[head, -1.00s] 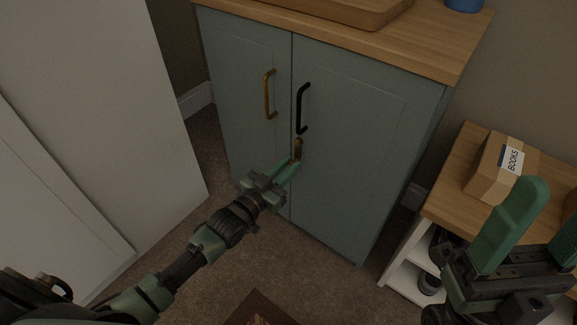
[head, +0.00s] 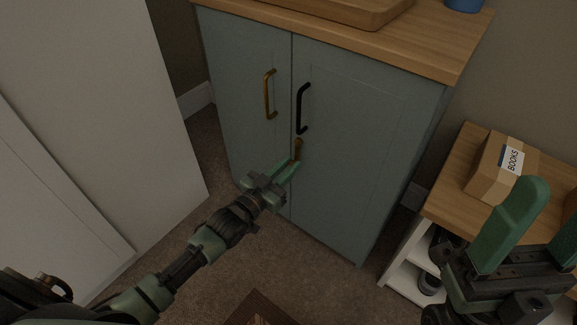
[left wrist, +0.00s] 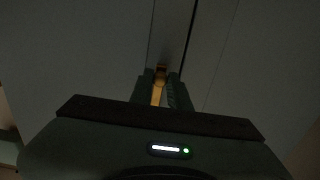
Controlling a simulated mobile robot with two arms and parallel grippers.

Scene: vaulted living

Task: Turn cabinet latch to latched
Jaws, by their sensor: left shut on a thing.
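The blue-grey cabinet (head: 350,150) stands in front of me with both doors closed. Its small brass latch (head: 298,148) sits below the black handle, near the seam between the doors, and looks upright. My left gripper (head: 293,167) reaches in from the lower left and is shut on the lower part of the latch. In the left wrist view the brass latch (left wrist: 158,93) shows between the two green fingers, which hide part of it. My right gripper (head: 538,235) is at the lower right, open and empty, away from the cabinet.
A brass handle (head: 268,95) is on the left door and a black handle (head: 302,108) on the right door. A white panel (head: 100,110) is at the left.

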